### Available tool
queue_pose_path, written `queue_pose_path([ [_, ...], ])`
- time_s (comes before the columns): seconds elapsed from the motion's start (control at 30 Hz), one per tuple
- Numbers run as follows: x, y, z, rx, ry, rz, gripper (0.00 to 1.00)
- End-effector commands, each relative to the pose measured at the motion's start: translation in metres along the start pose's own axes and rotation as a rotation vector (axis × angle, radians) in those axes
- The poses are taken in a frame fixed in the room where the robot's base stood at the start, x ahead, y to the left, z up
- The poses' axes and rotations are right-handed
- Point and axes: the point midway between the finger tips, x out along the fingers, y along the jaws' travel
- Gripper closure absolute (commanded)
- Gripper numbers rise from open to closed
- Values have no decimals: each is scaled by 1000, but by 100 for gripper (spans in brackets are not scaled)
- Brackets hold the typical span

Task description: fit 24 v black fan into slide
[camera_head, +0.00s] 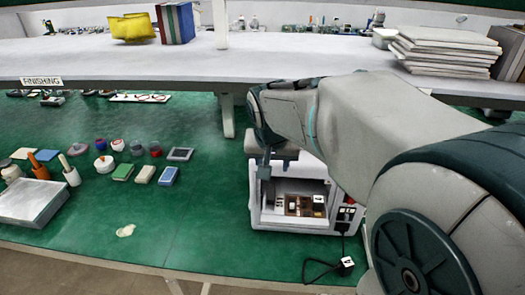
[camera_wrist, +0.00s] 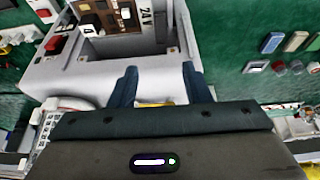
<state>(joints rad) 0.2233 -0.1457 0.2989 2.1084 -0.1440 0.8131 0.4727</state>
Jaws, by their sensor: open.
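In the head view my gripper (camera_head: 264,168) is partly hidden at the housing's upper left. I cannot make out the fan or the slide.
A black cable with a white plug (camera_head: 347,262) lies at the housing's front right. To the left are several small coloured blocks and pots, and a grey tray (camera_head: 32,203). A raised shelf (camera_head: 120,60) runs behind.

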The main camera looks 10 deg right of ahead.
Motion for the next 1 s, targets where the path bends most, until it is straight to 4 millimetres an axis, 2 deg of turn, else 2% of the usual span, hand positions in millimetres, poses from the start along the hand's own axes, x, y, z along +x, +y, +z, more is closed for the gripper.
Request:
queue_pose_path([
  [0.4, 71, 2, -1, 7, -3, 3, 56],
  [0.73, 94, 1, 1, 6, -3, 3, 56],
  [1.0, 129, -2, 6, 6, -2, 2, 56],
])
